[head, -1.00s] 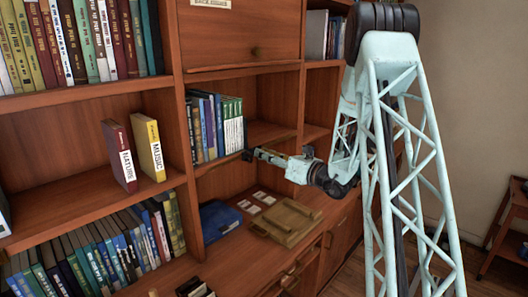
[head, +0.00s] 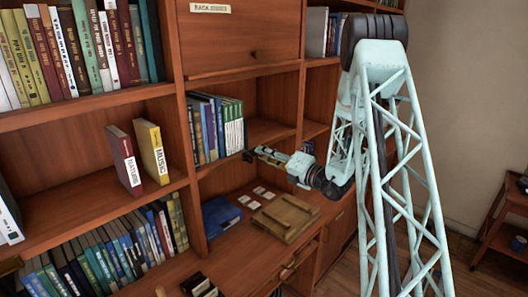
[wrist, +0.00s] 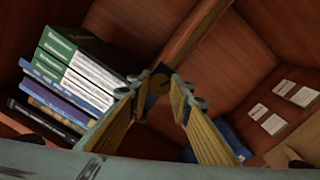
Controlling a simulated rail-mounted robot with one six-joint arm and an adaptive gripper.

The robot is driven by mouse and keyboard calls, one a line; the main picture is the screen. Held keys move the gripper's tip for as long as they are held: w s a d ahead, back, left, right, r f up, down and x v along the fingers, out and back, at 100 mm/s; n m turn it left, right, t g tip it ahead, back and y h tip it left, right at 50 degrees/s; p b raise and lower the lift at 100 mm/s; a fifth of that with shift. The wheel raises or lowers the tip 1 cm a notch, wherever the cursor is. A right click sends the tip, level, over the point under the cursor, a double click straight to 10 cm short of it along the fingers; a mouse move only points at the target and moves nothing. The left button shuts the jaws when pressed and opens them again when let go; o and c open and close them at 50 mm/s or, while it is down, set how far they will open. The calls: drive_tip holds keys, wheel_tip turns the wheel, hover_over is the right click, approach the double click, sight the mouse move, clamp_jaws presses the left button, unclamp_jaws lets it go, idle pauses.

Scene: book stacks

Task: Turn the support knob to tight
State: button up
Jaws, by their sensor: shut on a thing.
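The support knob (wrist: 157,84) is a small dark round piece at the shelf's front edge. In the wrist view it sits between the tips of my gripper (wrist: 154,92), partly hidden by them. My gripper is shut on it. In the head view my gripper (head: 259,152) reaches left from my arm to the shelf edge below the upright books. The knob shows there only as a small dark spot (head: 248,156). I cannot read any mark or setting on it.
Upright books (head: 216,128) stand on the shelf behind the gripper. Below lie a blue book (head: 220,215), white cards (head: 254,198) and a wooden box (head: 285,217). A red NATURE book (head: 124,160) and a yellow MUSIC book (head: 151,152) stand on the left shelf.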

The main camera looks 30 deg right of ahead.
drive_tip(key=shift+m, duration=0.4)
drive_tip(key=o, duration=0.8)
drive_tip(key=shift+o, duration=0.2)
drive_tip(key=shift+s, duration=0.1)
drive_tip(key=v, duration=1.1)
drive_tip(key=shift+s, duration=0.4)
drive_tip(key=shift+d, duration=0.1)
